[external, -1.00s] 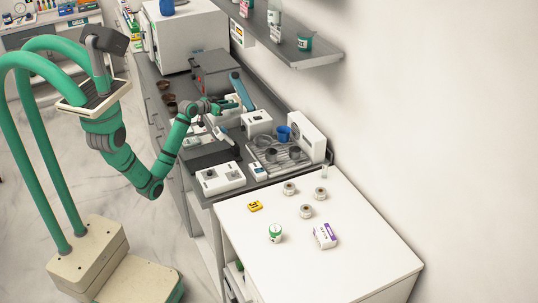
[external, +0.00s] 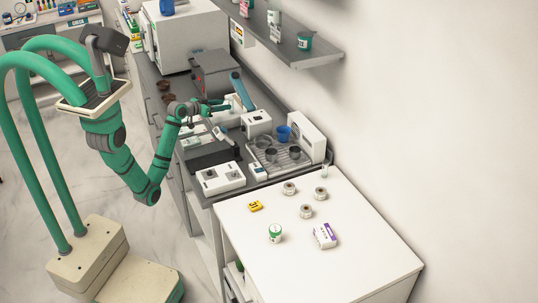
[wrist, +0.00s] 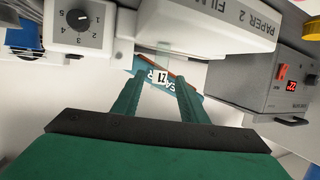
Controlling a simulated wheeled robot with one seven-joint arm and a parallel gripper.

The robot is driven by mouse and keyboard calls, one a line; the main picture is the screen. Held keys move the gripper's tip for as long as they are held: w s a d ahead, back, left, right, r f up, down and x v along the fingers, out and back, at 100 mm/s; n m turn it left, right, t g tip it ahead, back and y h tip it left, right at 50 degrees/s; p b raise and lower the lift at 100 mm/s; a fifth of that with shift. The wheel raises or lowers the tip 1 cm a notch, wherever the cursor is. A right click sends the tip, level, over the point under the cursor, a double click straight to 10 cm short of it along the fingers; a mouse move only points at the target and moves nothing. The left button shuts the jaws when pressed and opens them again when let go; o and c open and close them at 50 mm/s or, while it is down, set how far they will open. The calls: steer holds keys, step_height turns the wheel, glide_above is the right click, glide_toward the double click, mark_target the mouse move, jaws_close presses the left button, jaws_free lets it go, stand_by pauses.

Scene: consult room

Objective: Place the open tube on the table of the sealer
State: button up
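My gripper (external: 222,107) is over the dark counter, in front of the sealer with its raised blue-teal arm (external: 241,92). I cannot pick out the open tube with certainty near the fingers.
A white dial unit (wrist: 78,22) is at left. A rack tray (external: 268,165) and a white block (external: 220,178) are on the counter.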

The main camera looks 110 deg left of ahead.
steer(key=v, duration=0.6)
steer(key=shift+d, duration=0.1)
stand_by(0.4)
